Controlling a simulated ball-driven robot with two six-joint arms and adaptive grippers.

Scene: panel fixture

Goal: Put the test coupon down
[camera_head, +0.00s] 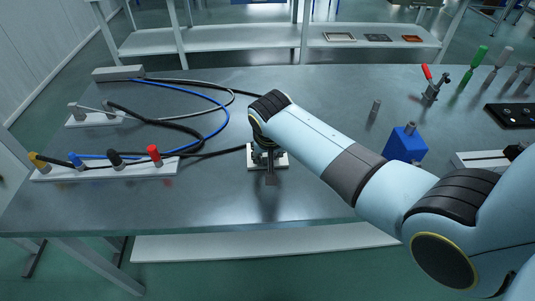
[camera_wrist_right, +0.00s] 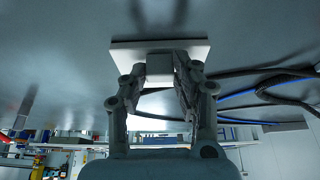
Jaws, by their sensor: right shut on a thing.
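My right gripper (camera_head: 266,157) is over a small white plate (camera_head: 282,160) near the middle of the table. In the right wrist view the two fingers of the right gripper (camera_wrist_right: 162,82) are shut on a small pale grey block (camera_wrist_right: 160,68), which appears to be the test coupon. The white plate (camera_wrist_right: 120,55) lies just beyond the block. I cannot tell whether the block touches the plate. In the head view the arm and fingers largely hide the coupon. My left gripper is out of view.
A white strip with coloured plugs (camera_head: 105,170) and looped cables (camera_head: 215,128) lie to the left. A blue block (camera_head: 405,146), a small grey post (camera_head: 375,108) and a red-handled clamp (camera_head: 431,88) stand to the right. The table front (camera_head: 230,210) is clear.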

